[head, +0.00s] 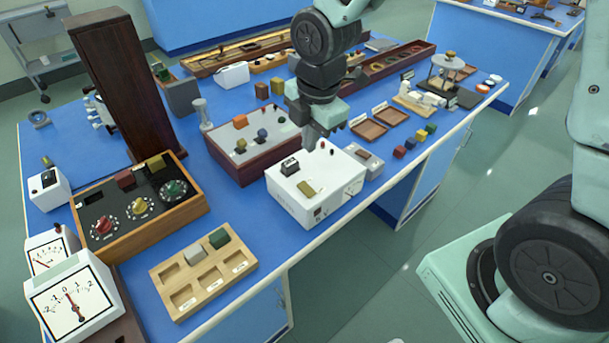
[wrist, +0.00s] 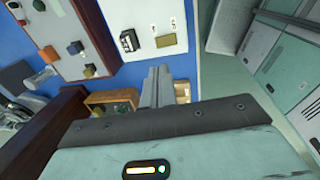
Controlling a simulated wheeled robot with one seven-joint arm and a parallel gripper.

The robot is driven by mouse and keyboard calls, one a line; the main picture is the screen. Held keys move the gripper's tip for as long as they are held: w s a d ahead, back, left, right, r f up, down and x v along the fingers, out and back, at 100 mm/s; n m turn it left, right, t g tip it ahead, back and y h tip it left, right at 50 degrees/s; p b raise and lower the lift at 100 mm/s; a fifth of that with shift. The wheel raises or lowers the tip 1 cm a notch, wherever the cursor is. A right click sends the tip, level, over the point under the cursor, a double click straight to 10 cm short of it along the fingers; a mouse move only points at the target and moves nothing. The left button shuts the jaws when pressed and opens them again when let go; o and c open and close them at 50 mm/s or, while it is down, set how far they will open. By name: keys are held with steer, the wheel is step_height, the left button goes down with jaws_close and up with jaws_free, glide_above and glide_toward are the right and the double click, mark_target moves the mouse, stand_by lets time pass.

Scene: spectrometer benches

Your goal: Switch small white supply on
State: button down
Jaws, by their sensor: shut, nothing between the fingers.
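A white supply box (head: 337,189) stands near the front edge of the blue bench in the head view. Its top has a black switch block (head: 289,166), a yellowish plate (head: 306,188) and small red and dark terminals at the far end. In the wrist view the box (wrist: 147,15) is at the top, with the switch block (wrist: 129,40) and the plate (wrist: 166,40). My gripper (head: 312,143) is shut and empty, pointing down over the far side of the box. Its fingers (wrist: 157,75) also show in the wrist view. I cannot tell the switch's position.
A dark red box with coloured knobs (head: 238,152) stands left of the supply. A small grey box (head: 367,161) is right of it. A wooden tray (head: 203,271), a dial panel (head: 135,205) and another small white box (head: 48,189) lie left. The floor in front is clear.

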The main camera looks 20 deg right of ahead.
mark_target(304, 186)
steer(key=f, duration=0.4)
steer(key=w+f, duration=0.1)
steer(key=f, duration=0.6)
steer(key=shift+w+a+f+p, duration=0.25)
steer(key=shift+f+p, duration=0.1)
steer(key=shift+p, duration=0.05)
steer(key=shift+w+p, duration=0.1)
steer(key=shift+p, duration=0.25)
steer(key=shift+f+g, duration=0.2)
steer(key=shift+g, duration=0.1)
steer(key=shift+s, duration=0.2)
steer(key=shift+s+d+r, duration=0.15)
steer(key=shift+s+d, duration=0.05)
steer(key=shift+s, duration=0.4)
steer(key=shift+r, duration=0.15)
